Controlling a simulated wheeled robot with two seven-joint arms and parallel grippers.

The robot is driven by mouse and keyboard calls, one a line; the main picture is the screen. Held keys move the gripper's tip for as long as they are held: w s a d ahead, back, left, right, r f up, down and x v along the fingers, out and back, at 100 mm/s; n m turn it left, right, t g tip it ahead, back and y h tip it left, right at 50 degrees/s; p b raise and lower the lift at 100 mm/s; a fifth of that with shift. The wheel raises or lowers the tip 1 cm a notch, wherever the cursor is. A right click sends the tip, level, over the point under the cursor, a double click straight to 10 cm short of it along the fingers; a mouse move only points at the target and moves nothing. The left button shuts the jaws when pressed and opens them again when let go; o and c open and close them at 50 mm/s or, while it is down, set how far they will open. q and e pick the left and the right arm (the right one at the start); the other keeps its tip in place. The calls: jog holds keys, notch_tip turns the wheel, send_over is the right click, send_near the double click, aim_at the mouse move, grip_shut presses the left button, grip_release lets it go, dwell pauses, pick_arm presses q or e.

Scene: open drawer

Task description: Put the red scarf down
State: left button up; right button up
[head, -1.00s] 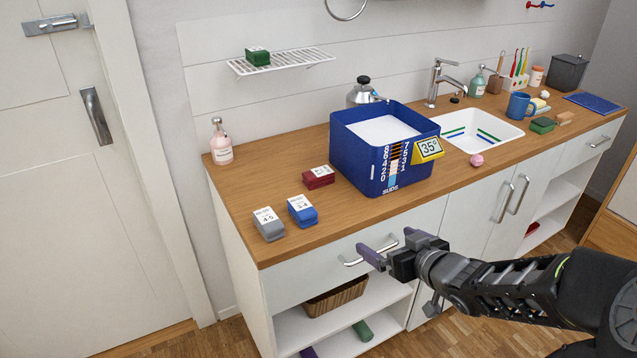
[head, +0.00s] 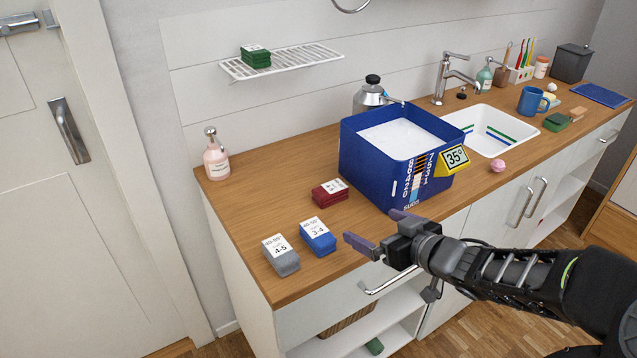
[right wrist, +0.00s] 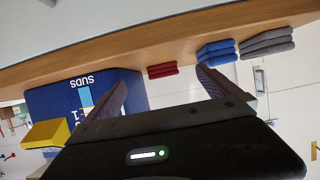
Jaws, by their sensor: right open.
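The red scarf (head: 330,192) is a folded dark red stack with a white label. It lies on the wooden counter (head: 290,165), left of the blue box and behind the blue folded stack. It also shows in the right wrist view (right wrist: 162,70). My right gripper (head: 372,228) is open and empty at the counter's front edge, in front of the blue box and apart from the scarf. In the right wrist view, its spread fingers (right wrist: 163,85) have nothing held between them. My left gripper is not in view.
The blue box (head: 385,180) of suds bears a yellow 35° sign (head: 452,160). A blue folded stack (head: 318,237) and a grey one (head: 281,257) lie near the front edge. A pink soap bottle (head: 215,160) stands at the left. The counter left of the scarf is clear.

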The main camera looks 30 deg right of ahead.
aim_at(336, 194)
jog(key=shift+w, duration=0.15)
jog(key=shift+s, duration=0.2)
jog(key=shift+w, duration=0.55)
jog(key=w+b, duration=0.2)
jog(key=w, duration=0.8)
jog(key=shift+d+b, duration=0.15)
jog(key=shift+b, duration=0.15)
